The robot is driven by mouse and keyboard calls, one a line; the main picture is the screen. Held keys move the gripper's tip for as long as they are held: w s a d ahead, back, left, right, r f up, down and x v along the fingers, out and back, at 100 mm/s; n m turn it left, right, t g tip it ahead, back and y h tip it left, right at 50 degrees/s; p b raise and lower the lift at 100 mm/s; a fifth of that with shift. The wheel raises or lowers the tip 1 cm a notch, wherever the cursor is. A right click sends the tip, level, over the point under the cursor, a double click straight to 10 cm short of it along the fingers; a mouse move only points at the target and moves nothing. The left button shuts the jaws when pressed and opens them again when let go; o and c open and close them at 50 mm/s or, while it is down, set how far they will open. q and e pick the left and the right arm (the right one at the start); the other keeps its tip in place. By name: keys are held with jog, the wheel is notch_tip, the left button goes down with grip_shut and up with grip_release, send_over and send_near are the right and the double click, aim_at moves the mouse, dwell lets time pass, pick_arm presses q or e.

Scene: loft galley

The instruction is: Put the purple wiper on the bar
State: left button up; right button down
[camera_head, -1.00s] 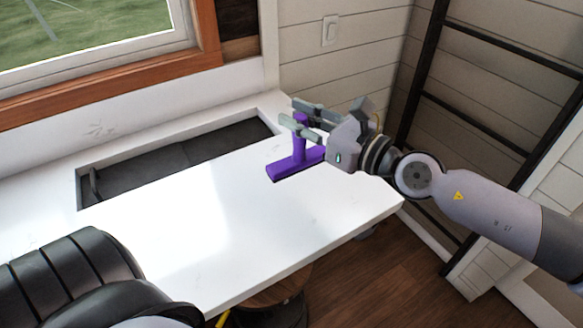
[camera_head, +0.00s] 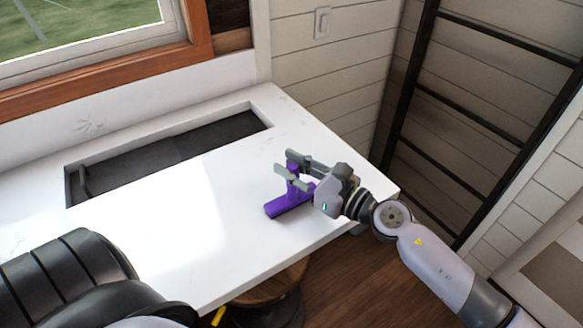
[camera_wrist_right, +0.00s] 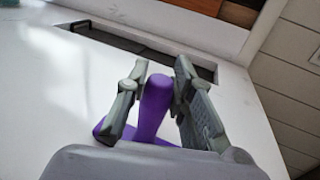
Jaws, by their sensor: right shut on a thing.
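The purple wiper (camera_head: 288,203) has a wide head low down and a handle rising from it. My right gripper (camera_head: 292,178) is shut on the handle, near the right end of the white bar (camera_head: 190,235). In the right wrist view the purple handle (camera_wrist_right: 153,108) stands between the two grey fingers, and part of the wiper head shows behind the left finger. The wiper head is at or just above the bar top; I cannot tell whether it touches. My left gripper is not in view.
A dark recessed sink (camera_head: 165,155) is set in the counter behind the wiper. A wooden-topped stool (camera_head: 270,285) stands under the front edge. A dark ladder frame (camera_head: 470,110) stands at the right. The middle of the bar top is clear.

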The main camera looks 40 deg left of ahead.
jog(key=c, duration=1.4)
grip_release()
jog(key=s+d+b, duration=0.1)
jog(key=d+b, duration=0.2)
jog(key=d, duration=0.9)
jog(key=shift+r, duration=0.15)
